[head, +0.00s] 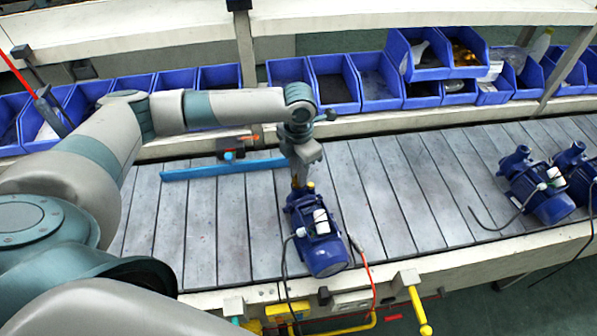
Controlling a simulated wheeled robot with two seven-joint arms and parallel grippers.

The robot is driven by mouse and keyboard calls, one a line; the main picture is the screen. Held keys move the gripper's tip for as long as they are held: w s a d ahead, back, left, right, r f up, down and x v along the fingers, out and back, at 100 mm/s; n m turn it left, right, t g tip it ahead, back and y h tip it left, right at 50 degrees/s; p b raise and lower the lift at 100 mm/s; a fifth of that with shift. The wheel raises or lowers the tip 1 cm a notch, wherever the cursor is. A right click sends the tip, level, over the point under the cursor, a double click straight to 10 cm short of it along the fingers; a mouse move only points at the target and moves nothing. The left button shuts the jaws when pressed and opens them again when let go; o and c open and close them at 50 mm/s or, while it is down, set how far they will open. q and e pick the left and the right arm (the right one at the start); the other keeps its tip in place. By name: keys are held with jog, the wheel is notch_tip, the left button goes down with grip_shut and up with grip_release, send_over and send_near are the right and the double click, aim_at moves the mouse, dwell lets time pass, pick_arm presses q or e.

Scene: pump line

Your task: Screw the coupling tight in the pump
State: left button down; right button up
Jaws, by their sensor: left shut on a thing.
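A blue pump (322,240) stands on the slatted grey line in the middle of the head view. My left gripper (299,180) reaches down from above to the pump's far end. It is shut on a small brass-coloured piece, the coupling (297,187), at the top of the pump. The jaws hide most of the coupling, so how deep it sits in the pump cannot be told. My right gripper is not in view.
More blue pumps (542,189) with black cables stand at the right. A long blue bar (222,168) lies left of my gripper. Blue bins (334,84) line the back shelf. A red cable (367,268) hangs over the front edge near a yellow handle (417,304).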

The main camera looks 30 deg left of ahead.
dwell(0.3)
pick_arm(q)
jog(key=shift+m, duration=1.7)
jog(key=c, duration=1.7)
grip_release()
jog(key=shift+n, duration=1.7)
jog(key=shift+n, duration=0.3)
jog(key=shift+n, duration=1.4)
